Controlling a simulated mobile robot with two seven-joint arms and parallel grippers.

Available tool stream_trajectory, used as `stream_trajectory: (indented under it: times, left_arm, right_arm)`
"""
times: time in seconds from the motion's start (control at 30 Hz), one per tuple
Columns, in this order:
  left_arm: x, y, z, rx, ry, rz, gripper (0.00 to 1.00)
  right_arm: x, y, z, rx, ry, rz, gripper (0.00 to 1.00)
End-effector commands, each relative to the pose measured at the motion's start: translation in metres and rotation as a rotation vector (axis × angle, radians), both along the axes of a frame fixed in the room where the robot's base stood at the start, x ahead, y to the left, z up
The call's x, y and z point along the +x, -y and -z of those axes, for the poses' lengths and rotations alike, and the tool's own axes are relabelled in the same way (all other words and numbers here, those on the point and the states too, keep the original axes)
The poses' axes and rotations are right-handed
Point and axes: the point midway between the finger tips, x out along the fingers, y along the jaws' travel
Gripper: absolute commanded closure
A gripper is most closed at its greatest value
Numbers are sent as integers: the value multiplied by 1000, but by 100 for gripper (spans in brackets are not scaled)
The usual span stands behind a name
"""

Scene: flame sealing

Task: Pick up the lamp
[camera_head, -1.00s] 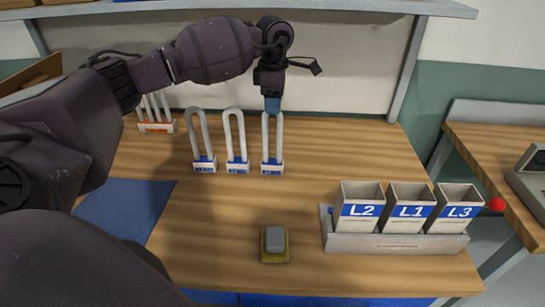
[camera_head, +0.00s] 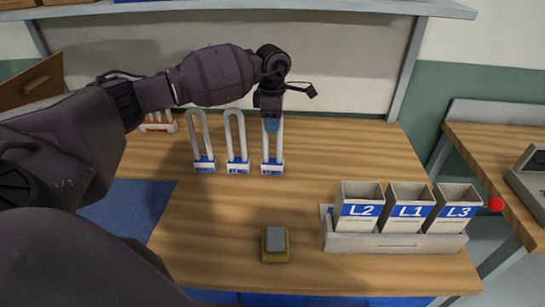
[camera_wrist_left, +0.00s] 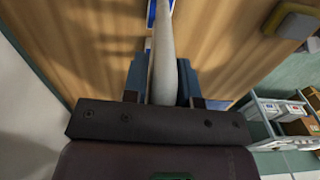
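Three white U-shaped lamps with blue and white bases stand upright in a row on the wooden table: a left one (camera_head: 205,163), a middle one (camera_head: 237,165) and a right one (camera_head: 271,167). My left gripper (camera_head: 272,125) points down over the top of the right lamp. In the left wrist view, this lamp's white tube (camera_wrist_left: 165,50) lies between the two blue fingers (camera_wrist_left: 163,82), close to both. The fingers look apart around the tube; whether they touch it is hard to tell. My right gripper is not in view.
A grey tray (camera_head: 395,243) holds bins labelled L2 (camera_head: 360,210), L1 (camera_head: 408,211) and L3 (camera_head: 456,212). A yellow-and-grey block (camera_head: 274,244) sits at the front middle. Orange-based tubes (camera_head: 158,127) stand behind my left arm. A shelf (camera_head: 330,8) runs above the table.

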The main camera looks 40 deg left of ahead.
Motion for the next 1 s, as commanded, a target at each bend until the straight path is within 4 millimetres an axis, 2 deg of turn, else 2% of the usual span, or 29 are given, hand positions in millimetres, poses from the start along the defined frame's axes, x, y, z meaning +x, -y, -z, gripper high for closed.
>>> stream_trajectory:
  times: [0.03,0.17,0.63,0.77,1.0]
  left_arm:
    - [0,0,0,0,0,0,82]
    - [0,0,0,0,0,0,100]
    - [1,0,-6,0,2,0,100]
    - [1,-1,-23,1,3,-1,100]
    - [1,0,-79,0,7,0,100]
  right_arm:
    - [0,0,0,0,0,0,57]
    - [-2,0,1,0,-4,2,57]
    - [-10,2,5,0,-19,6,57]
    - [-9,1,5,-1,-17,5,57]
    - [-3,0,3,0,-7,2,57]
